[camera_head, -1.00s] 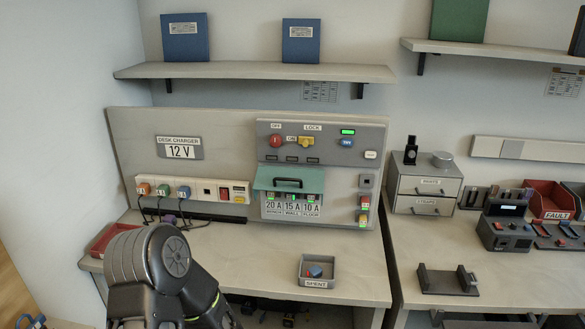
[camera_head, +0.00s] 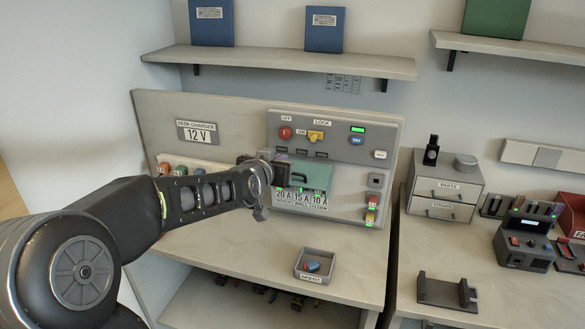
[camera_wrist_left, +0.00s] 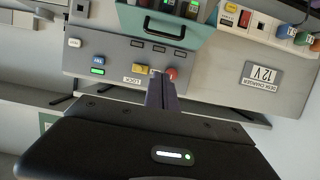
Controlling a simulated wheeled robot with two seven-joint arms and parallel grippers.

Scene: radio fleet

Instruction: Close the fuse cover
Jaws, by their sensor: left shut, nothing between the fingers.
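The teal fuse cover (camera_head: 320,172) is on the panel above the 20 A, 15 A and 10 A labels. It stands raised, and fuses with green lights show past its edge in the left wrist view. The cover, with its dark handle, also shows upside down there (camera_wrist_left: 193,34). My left gripper (camera_head: 284,172) is in front of the cover's left part and hides some of it. In the left wrist view its fingers (camera_wrist_left: 160,80) are shut together and empty. I cannot tell whether they touch the cover. My right gripper is in neither view.
The panel has a red button (camera_head: 285,132), a yellow lock switch (camera_head: 316,136) and a blue button (camera_head: 357,138) above the cover. Plugs (camera_head: 181,171) line a strip at left. The spent tray (camera_head: 314,266) sits on the bench below. The bench front is mostly clear.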

